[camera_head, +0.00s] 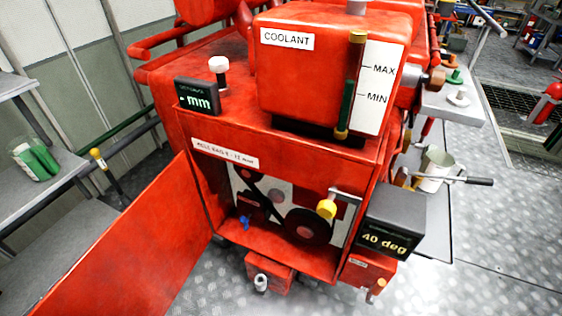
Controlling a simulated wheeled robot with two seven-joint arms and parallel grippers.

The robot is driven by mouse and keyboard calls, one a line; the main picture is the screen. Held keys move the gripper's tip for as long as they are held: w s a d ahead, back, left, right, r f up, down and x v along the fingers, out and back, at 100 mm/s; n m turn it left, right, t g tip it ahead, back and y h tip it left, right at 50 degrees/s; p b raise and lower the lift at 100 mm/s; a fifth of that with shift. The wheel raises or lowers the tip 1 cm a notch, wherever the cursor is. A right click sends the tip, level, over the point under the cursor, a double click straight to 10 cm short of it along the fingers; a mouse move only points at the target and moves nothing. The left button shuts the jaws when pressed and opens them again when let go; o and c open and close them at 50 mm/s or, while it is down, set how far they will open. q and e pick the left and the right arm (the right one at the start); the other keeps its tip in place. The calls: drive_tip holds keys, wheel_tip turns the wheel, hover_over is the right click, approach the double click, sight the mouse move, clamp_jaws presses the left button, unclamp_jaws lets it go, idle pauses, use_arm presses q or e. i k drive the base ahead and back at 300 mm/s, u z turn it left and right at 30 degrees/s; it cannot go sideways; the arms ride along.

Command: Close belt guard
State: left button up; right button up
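The belt guard (128,248) is a flat red panel. It stands swung open to the left of the red machine (185,125), joined near the machine's front left edge and reaching to the bottom left of the picture. The opening beside it shows a black belt and pulleys (308,226) on a white backing. A label strip (225,154) sits above the opening; its text is too small to read surely. Neither of my grippers shows in the head view.
A coolant tank (285,75) tops the machine. A yellow-knobbed handle (327,208) and a black "40 deg" display (392,225) stick out at the opening's right. A small red box (270,272) projects below. A grey shelf (62,178) stands left; metal floor (480,270) is clear right.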

sight(139, 265)
drive_tip(key=u, duration=0.9)
